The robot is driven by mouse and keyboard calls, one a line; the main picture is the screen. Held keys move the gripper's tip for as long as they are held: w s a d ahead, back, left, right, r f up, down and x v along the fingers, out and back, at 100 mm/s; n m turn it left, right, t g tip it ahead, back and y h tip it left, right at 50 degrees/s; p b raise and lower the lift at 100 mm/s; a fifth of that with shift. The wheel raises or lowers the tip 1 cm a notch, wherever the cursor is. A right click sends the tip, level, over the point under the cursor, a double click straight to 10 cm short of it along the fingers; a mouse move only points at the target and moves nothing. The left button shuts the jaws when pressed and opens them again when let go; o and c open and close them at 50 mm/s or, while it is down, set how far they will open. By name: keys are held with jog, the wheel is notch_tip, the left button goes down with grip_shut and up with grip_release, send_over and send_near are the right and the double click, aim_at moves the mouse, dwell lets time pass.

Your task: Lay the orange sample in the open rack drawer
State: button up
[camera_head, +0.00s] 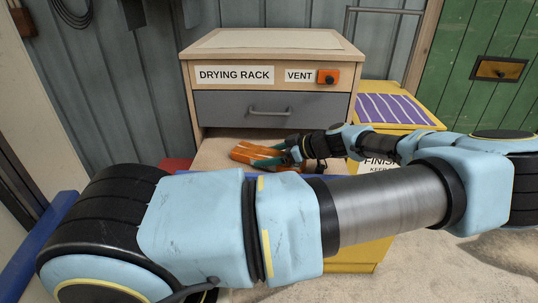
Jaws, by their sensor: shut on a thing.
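The orange sample (243,153) is a flat-looking orange piece in front of the drying rack (220,48), below its grey drawer front. My gripper (268,158) comes in from the right, its teal fingers shut on the sample. The grey drawer front (225,108) with a metal handle looks closed. Below it is a pale tan surface (218,146), seemingly the inside of the open rack drawer. The sample is over this surface; I cannot tell if it touches it. My arm hides the near part of the surface and some of the sample.
An orange vent switch (328,76) is on the rack's front. A yellow cabinet (398,99) with a purple striped top stands close on the right, partly behind my arm. A green door (485,105) is at the far right. A blue rail (38,243) is at the left.

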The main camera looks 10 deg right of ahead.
jog(key=o, duration=1.4)
jog(key=shift+c, duration=0.2)
jog(key=shift+d+r, duration=0.1)
jog(key=b+v, duration=0.3)
jog(key=v, duration=0.9)
jog(key=shift+b, duration=0.35)
